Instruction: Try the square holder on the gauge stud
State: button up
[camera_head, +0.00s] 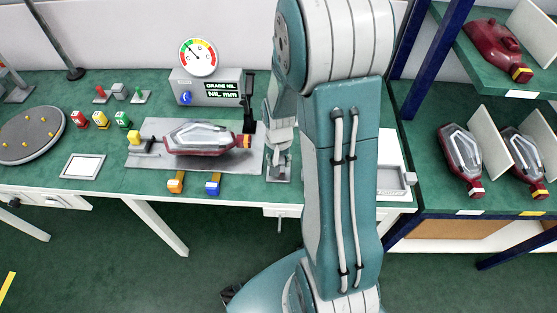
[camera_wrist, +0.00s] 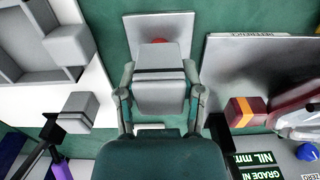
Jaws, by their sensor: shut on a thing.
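My gripper (camera_wrist: 160,94) is shut on a grey square block, which looks like the square holder (camera_wrist: 158,62), with one finger on each side. Below it in the wrist view is a small grey plate (camera_wrist: 136,28). A red spot (camera_wrist: 157,41) on that plate shows just past the block's far edge; whether it is the gauge stud, I cannot tell. The block hides the plate's middle, so contact is not clear. In the head view my gripper (camera_head: 281,140) is over the plate (camera_head: 279,173), right of the gauge box (camera_head: 205,88), partly hidden by my arm.
A clear-and-red tail lamp (camera_head: 200,139) lies on a grey reference plate (camera_head: 150,161) to the left. A round dial (camera_head: 198,57) stands on the gauge box. A grey tray (camera_head: 390,179) is right of my arm. More lamps (camera_head: 461,160) sit on the right-hand shelves.

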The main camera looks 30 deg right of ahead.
jog(key=shift+r, duration=2.6)
